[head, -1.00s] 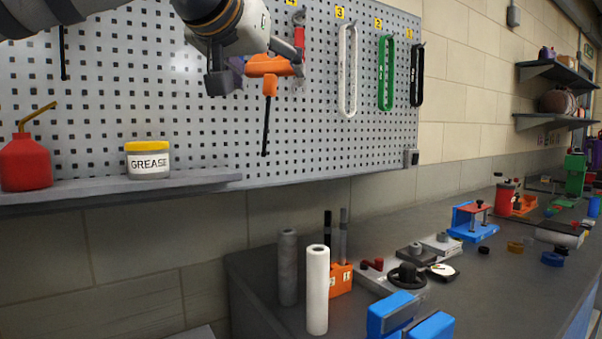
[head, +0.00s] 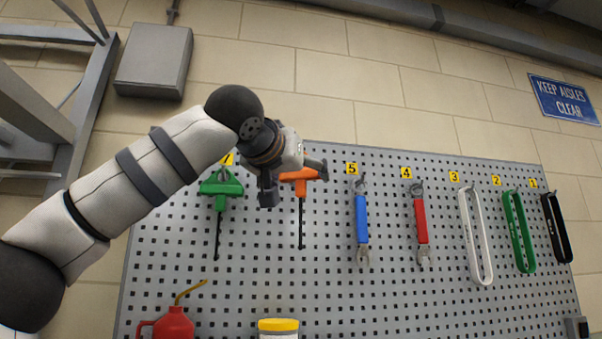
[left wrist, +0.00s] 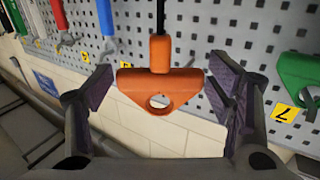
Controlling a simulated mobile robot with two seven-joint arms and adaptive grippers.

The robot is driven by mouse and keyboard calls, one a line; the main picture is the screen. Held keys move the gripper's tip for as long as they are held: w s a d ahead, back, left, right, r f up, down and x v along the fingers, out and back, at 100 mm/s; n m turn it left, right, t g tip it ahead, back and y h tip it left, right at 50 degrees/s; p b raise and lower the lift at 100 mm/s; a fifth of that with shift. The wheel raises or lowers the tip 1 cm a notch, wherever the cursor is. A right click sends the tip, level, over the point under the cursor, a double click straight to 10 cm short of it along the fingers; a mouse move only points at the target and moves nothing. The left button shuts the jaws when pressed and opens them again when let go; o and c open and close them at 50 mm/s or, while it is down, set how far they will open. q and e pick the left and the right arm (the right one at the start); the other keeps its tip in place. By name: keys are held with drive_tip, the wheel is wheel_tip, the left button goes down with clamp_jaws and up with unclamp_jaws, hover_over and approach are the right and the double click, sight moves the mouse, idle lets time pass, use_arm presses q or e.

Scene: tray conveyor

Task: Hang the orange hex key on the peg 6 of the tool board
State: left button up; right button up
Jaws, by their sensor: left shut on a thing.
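The orange hex key (head: 301,212) has a T-shaped handle and a dark shaft hanging straight down. My left gripper (head: 294,181) is shut on its handle, at the upper part of the tool board (head: 330,270). In the left wrist view, the orange handle (left wrist: 158,92), with a round hole in it, sits between the two fingers of the left gripper (left wrist: 160,82). The key is between the place marked 7 and the place marked 5. Peg 6 and its label are hidden behind the gripper. I cannot tell if the key touches the peg. My right gripper is not in view.
A green hex key (head: 219,190) hangs at 7, close left of my gripper. A blue-handled wrench (head: 362,220) hangs at 5, a red one (head: 421,220) at 4. White, green and black loops hang farther right. A red oil can (head: 172,325) and yellow-lidded jar (head: 278,327) are below.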

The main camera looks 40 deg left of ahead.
sight(293, 182)
use_arm(q)
drive_tip(key=shift+w+a+f, duration=0.15)
drive_tip(key=shift+w+a, duration=0.85)
drive_tip(key=shift+a, duration=0.3)
drive_tip(key=shift+w+a, duration=0.7)
drive_tip(key=shift+a, duration=0.2)
drive_tip(key=c, duration=0.5)
drive_tip(key=shift+a, duration=0.2)
drive_tip(key=shift+c, duration=1)
drive_tip(key=shift+w+a+f, duration=0.45)
drive_tip(key=shift+w+f, duration=0.05)
drive_tip(key=shift+w, duration=0.1)
